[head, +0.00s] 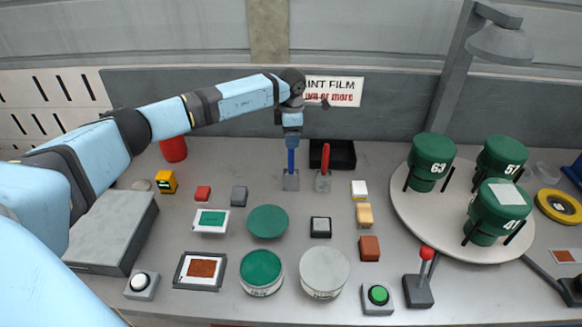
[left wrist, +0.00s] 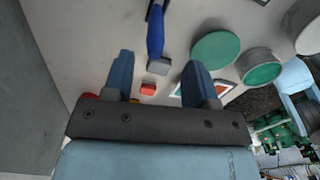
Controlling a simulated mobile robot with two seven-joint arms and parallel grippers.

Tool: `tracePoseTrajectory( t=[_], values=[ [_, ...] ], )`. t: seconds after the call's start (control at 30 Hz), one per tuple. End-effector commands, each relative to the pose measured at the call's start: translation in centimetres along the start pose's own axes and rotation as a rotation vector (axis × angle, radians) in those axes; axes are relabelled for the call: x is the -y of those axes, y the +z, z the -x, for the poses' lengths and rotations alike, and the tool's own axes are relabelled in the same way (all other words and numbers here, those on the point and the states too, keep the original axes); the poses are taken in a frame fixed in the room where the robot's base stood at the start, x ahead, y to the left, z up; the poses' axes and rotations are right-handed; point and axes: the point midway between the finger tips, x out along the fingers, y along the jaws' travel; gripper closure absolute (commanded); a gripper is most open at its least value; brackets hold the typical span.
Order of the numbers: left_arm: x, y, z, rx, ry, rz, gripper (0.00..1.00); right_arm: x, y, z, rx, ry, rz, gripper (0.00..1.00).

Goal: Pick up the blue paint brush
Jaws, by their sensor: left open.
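Whether a finger touches the handle cannot be told. My right gripper is not in view.
A grey block (head: 239,196) and a green disc (head: 268,221) lie in front. A turntable (head: 408,206) with green cans fills the right.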

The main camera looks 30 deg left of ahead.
Motion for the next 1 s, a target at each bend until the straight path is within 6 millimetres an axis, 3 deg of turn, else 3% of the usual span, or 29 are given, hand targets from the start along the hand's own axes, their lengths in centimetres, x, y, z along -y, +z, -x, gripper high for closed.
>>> tracePoseTrajectory(
  t=[0.17,0.5,0.77,1.0],
  values=[
    [-0.1,0.0,-1.1,0.0,-0.002,0.0,0.47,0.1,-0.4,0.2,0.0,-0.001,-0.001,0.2],
    [-0.6,0.0,-5.4,0.002,-0.002,0.0,0.47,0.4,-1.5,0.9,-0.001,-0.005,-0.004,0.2],
    [-0.6,-0.1,-5.8,0.002,0.0,0.0,0.47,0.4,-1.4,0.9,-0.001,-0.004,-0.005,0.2],
    [-0.6,-0.1,-5.7,0.002,0.0,0.0,1.0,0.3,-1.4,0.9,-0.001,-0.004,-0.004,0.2]
  ],
)
